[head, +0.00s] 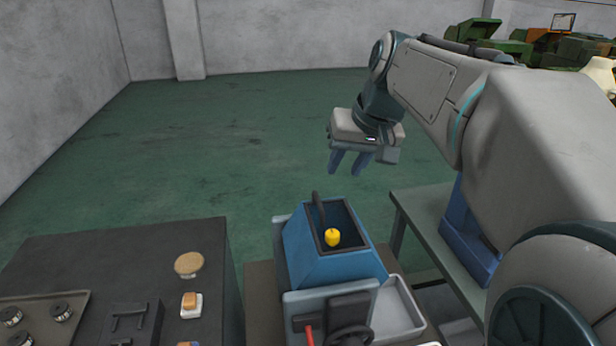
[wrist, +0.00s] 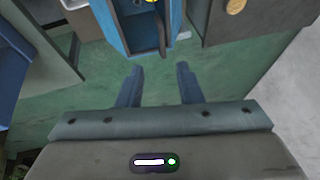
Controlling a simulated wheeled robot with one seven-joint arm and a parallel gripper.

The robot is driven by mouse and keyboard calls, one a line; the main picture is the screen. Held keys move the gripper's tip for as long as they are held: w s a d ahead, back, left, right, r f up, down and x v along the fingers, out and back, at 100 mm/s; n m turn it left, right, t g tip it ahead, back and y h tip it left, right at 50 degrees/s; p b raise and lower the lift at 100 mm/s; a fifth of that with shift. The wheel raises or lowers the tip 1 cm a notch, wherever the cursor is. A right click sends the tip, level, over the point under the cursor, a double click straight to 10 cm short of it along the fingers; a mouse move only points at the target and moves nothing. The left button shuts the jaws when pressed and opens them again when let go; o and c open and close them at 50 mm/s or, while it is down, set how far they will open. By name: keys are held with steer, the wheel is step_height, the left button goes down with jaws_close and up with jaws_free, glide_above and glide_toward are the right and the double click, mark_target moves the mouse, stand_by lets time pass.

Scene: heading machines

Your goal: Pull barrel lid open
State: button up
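A blue box-shaped machine housing (head: 325,262) with sloped sides stands at the lower middle of the head view. Its top shows a dark rectangular opening with a yellow knob-like piece (head: 333,237) in it. A dark upright handle-like bar (head: 318,212) rises at the opening's left side. I cannot tell which part is the barrel lid. My gripper (head: 349,166) is above and beyond the housing, fingers pointing down, apart and empty. In the wrist view the gripper (wrist: 160,72) is open, with the blue housing (wrist: 116,28) ahead of its fingertips, not touching.
A dark cabinet (head: 130,260) with a round wooden piece (head: 188,264) and small controls stands at left. A grey-green bench (head: 425,215) is at right, partly behind my arm. A grey tray (head: 400,312) sits beside the housing. Green floor (head: 220,140) behind is clear.

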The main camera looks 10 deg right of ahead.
mark_target(321, 206)
steer(key=p+x, duration=0.1)
steer(key=x, duration=1.1)
steer(key=shift+a+f+p, duration=0.25)
steer(key=shift+f+p, duration=0.15)
